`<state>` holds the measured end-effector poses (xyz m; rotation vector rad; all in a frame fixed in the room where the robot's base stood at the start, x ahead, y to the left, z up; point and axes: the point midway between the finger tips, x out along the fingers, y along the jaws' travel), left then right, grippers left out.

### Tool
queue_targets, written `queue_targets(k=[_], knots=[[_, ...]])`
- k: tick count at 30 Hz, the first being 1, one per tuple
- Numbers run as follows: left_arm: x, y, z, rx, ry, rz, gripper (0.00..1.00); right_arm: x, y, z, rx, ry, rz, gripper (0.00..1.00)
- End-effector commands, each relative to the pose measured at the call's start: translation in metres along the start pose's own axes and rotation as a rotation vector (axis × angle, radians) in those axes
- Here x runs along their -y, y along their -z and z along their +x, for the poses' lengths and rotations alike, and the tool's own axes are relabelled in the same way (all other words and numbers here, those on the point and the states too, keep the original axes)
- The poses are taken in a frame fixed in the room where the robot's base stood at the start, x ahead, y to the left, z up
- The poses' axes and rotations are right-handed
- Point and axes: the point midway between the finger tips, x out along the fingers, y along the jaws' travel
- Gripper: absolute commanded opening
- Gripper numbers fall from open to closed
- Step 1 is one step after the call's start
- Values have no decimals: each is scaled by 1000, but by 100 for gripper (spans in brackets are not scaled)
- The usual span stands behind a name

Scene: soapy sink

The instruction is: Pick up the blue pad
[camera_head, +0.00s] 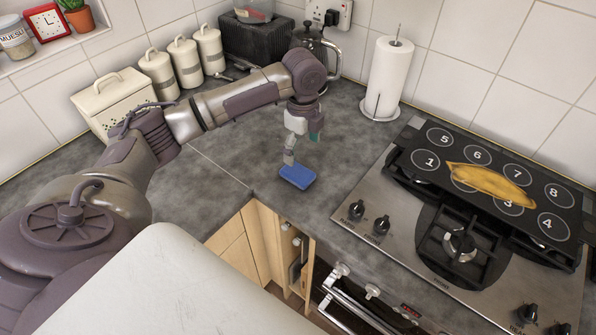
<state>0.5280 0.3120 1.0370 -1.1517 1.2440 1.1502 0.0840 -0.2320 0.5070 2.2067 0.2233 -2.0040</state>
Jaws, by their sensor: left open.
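The blue pad (297,177) lies flat on the dark grey counter (225,172), close to its inner front corner. My left arm reaches in from the left and bends down at the wrist. My left gripper (289,158) points down at the pad's upper left edge. It is open, with its fingertips at or just above the pad; I cannot tell if they touch it. One finger is partly hidden behind the other. My right gripper is not in view.
A hob (380,240) with a numbered black board (450,190) and a yellow cloth-like item (490,184) on it stands to the right. A paper towel roll (387,72), kettle (330,50) and canisters (183,62) stand behind. Counter around the pad is clear.

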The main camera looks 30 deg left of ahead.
Motion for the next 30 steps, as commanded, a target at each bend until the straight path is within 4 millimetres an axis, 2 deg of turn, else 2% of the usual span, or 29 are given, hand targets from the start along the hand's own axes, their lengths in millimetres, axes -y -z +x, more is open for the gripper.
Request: queue_targets(k=[3,5,13,17,21,29,30], knots=[[-1,0,20,-1,-3,0,92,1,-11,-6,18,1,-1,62],[0,0,28,0,-2,-1,92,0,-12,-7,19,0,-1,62],[-2,1,48,0,-3,-1,92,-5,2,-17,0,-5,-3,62],[-4,1,68,0,-3,0,92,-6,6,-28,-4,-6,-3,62],[-3,1,86,1,0,0,92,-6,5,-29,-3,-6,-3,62],[-3,1,90,1,2,0,92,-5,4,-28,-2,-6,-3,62],[-3,1,90,1,2,0,87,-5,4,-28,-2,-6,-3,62]])
